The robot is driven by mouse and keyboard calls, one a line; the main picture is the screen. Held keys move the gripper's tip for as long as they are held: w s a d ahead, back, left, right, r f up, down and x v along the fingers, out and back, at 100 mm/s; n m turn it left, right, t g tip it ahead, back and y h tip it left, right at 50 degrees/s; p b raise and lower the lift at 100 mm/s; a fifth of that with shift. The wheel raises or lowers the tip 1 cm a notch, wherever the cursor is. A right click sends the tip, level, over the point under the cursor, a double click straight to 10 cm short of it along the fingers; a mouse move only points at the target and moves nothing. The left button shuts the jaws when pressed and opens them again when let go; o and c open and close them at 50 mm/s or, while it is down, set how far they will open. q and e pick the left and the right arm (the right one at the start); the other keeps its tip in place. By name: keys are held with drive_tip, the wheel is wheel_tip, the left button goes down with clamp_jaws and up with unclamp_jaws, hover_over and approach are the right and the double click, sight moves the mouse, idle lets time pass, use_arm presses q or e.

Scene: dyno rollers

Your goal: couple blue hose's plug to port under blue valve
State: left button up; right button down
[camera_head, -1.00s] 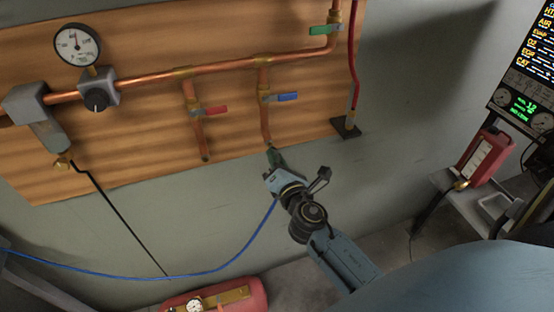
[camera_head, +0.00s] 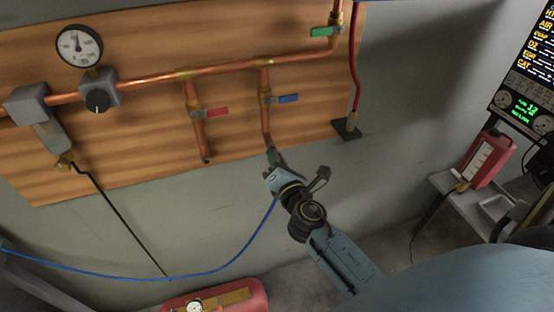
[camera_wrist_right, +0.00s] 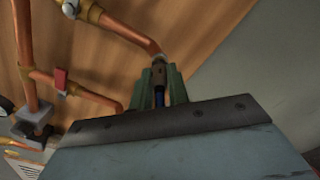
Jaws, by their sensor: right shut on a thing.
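The blue valve (camera_head: 287,98) sits on a copper drop pipe (camera_head: 266,125) on the wooden panel. The lower end of that pipe is the port, which meets the tip of my right gripper (camera_head: 273,156). In the right wrist view the green fingers of my right gripper (camera_wrist_right: 160,85) are shut on the plug (camera_wrist_right: 159,78) of the blue hose. The plug lines up with the pipe's end (camera_wrist_right: 158,58) and appears to touch it; I cannot tell whether it is seated. The blue hose (camera_head: 200,275) hangs from the gripper and runs left. My left gripper is not in view.
A red valve (camera_head: 216,112) on a second drop pipe is to the left, and a green valve (camera_head: 322,32) is upper right. A red hose (camera_head: 356,70) hangs at the panel's right edge. A red tank (camera_head: 235,297) stands below.

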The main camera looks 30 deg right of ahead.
drive_tip(key=shift+w, duration=0.25)
drive_tip(key=c, duration=1.3)
unclamp_jaws()
drive_tip(key=shift+b+v, duration=1.6)
drive_tip(key=shift+v, duration=5.1)
